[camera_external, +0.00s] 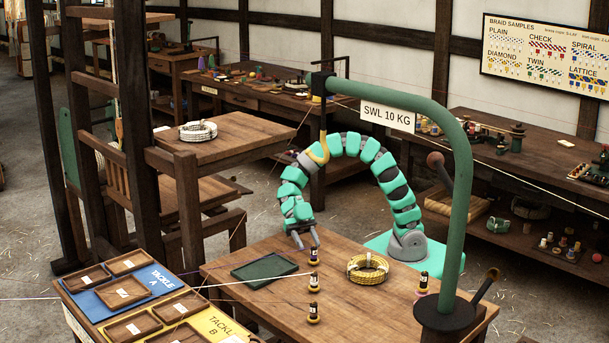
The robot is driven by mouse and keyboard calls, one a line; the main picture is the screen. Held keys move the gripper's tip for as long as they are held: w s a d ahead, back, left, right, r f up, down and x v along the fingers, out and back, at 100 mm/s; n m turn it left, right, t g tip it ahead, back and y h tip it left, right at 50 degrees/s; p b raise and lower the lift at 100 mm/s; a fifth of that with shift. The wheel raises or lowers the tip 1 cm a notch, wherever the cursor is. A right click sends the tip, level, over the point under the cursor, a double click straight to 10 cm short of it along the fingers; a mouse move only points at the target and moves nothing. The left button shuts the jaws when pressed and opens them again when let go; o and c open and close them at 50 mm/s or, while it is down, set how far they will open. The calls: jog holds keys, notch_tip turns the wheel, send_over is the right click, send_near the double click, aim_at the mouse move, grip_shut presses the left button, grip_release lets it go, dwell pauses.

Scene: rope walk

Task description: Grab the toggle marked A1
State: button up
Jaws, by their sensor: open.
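Several small dark toggles with pale labels stand on the wooden table. The far one (314,257) is just below my gripper, the middle one (314,283) and the near one (313,313) stand in a row toward the front, and another (423,284) stands at the right. Their labels are too small to read, so I cannot tell which is A1. My gripper (308,246) is open and points down, close to the far toggle. I cannot tell whether its fingers touch that toggle.
A yellow rope coil (367,270) and a dark green tray (264,271) lie on the table (378,311). A green crane post (461,190) with a hook (318,152) rises beside my arm. Compartment trays on blue TACKLE A (163,281) and yellow TACKLE B (211,323) panels stand front left.

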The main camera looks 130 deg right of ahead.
aim_at(312, 249)
jog(key=p+x, duration=0.1)
jog(key=x, duration=0.2)
jog(key=shift+a+r+p, duration=0.15)
jog(key=shift+a+p, duration=0.05)
jog(key=shift+p, duration=0.15)
jog(key=shift+w+a+f, duration=0.2)
jog(key=shift+a+f, duration=0.05)
jog(key=shift+a, duration=0.1)
grip_shut()
jog(key=shift+r, duration=0.1)
